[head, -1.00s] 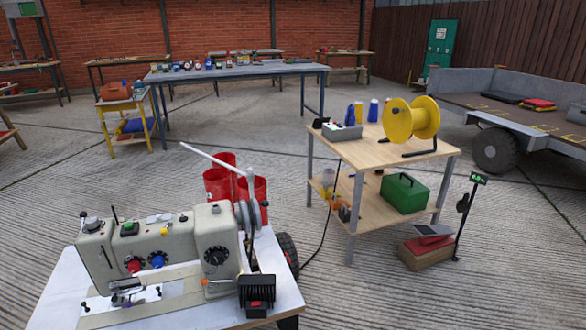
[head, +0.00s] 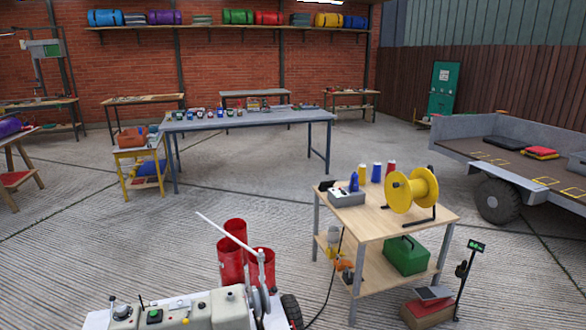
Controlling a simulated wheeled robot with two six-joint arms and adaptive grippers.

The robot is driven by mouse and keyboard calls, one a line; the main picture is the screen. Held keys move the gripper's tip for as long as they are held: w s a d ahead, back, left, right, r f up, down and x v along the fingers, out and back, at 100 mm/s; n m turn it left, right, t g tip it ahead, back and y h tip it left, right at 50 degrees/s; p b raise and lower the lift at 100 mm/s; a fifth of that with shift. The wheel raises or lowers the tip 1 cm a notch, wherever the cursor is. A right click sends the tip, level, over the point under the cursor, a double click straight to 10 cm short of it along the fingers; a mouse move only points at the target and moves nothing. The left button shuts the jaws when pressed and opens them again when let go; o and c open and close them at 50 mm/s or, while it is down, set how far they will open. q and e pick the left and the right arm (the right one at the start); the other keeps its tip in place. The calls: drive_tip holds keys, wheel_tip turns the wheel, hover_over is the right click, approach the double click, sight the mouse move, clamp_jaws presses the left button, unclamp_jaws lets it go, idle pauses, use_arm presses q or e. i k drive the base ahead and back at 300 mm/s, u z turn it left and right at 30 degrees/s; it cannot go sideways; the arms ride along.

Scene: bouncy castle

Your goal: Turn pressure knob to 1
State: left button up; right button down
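A cream sewing machine (head: 205,309) stands on a white-topped table (head: 97,320) at the bottom edge of the head view. Only its top part shows; its front face is cut off by the frame. I cannot tell which part is the pressure knob, and no number on any knob can be read now. Neither my left nor my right gripper is in view.
Red cylinders (head: 231,265) stand behind the machine. A wooden cart (head: 440,222) with a yellow reel (head: 411,190) and a green box (head: 406,255) is to the right. A trailer (head: 470,140) stands far right. Open concrete floor (head: 110,245) lies to the left.

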sight(122, 309)
drive_tip(key=u, duration=2.1)
drive_tip(key=i, duration=0.8)
drive_tip(key=z, duration=2.4)
